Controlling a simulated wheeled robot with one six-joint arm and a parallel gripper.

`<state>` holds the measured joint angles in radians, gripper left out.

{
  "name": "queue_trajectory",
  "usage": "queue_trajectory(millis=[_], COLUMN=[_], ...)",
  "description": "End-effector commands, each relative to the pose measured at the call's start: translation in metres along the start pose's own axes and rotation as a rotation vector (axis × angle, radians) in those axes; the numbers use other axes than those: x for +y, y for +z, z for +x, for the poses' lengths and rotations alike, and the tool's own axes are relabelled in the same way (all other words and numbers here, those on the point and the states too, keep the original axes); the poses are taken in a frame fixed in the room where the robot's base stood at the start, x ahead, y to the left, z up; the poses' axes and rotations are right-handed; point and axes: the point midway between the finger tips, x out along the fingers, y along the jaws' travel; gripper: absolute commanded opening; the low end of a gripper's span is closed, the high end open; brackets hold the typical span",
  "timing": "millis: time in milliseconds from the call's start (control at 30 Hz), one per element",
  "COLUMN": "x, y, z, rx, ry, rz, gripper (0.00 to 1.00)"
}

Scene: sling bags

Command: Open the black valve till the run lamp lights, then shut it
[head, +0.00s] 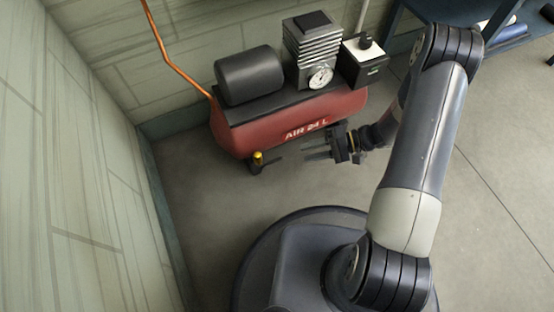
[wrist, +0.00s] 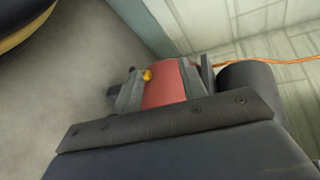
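A red air compressor tank (head: 300,125) marked "AIR 24 L" stands by the back wall. A yellow fitting (head: 257,157) is low at the tank's left end, and also shows in the wrist view (wrist: 147,75). My gripper (head: 312,152) is in front of the tank, low and apart from it, fingers pointing left, seemingly open and empty.
A black cylinder (head: 249,75) and a finned block (head: 311,40) with a round gauge (head: 321,77) stand on the tank. An orange pipe (head: 173,60) rises at its left. Walls close in behind and left. A blue shelf (head: 500,40) stands at right. Floor is clear in front.

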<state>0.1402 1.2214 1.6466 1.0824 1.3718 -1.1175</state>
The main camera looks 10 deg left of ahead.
Motion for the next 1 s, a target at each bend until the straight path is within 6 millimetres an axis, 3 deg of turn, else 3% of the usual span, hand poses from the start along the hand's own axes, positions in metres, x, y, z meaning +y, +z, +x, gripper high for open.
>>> queue_trajectory(millis=[33,200,500,700,1000], x=[0.016,0.057,0.128,0.147,0.141], y=[-0.007,-0.029,-0.049,-0.051,-0.061], z=[0.006,0.022,0.044,0.05,0.073], rx=[0.022,0.129,0.34,0.407,0.408], ry=[-0.042,-0.175,-0.327,-0.356,-0.358], rz=[-0.001,-0.036,-0.099,-0.12,-0.125], gripper=[0.4,0.4,0.4,0.4,0.4])
